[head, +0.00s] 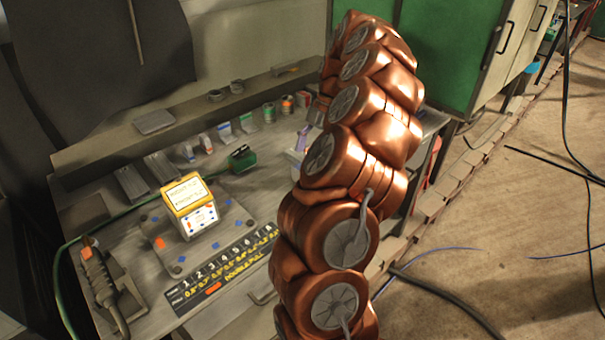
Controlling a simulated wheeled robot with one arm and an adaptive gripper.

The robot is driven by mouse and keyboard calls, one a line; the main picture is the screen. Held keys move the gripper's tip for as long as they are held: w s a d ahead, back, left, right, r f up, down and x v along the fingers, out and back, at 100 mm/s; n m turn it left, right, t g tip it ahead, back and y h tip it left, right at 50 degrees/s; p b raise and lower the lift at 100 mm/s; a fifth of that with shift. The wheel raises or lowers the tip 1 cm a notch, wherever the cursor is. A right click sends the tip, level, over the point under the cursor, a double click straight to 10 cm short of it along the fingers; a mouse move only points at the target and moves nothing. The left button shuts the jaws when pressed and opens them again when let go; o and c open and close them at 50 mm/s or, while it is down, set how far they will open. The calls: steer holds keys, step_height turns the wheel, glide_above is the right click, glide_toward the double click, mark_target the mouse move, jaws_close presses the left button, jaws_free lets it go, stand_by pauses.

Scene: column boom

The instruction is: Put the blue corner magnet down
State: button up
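I cannot clearly pick out the blue corner magnet in the head view. A small purple-blue piece (302,138) shows at the left edge of my copper arm, partly hidden by it; I cannot tell what it is. My arm crosses the right end of the workbench (130,262) and hides what lies behind it. My gripper is not visible, so its hold cannot be seen. A grey plate (235,232) with small blue and orange patches lies on the bench. A yellow-topped white box (190,207) stands on the plate.
A black numbered strip (225,268) lies along the bench front. A torch-like tool (98,275) rests at left, and a green clamp (242,158) lies behind the plate. Several small blocks and cans line the back. Green cabinets (450,50) stand behind; cables cross the floor at right.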

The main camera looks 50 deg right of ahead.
steer(key=shift+w+p+x, duration=0.2)
steer(key=shift+p+x, duration=0.3)
steer(key=shift+x, duration=1)
steer(key=shift+w+p+x, duration=0.25)
steer(key=shift+p+x, duration=0.25)
steer(key=shift+x, duration=1.05)
steer(key=shift+a+r, duration=0.1)
steer(key=shift+a, duration=0.05)
jaws_close()
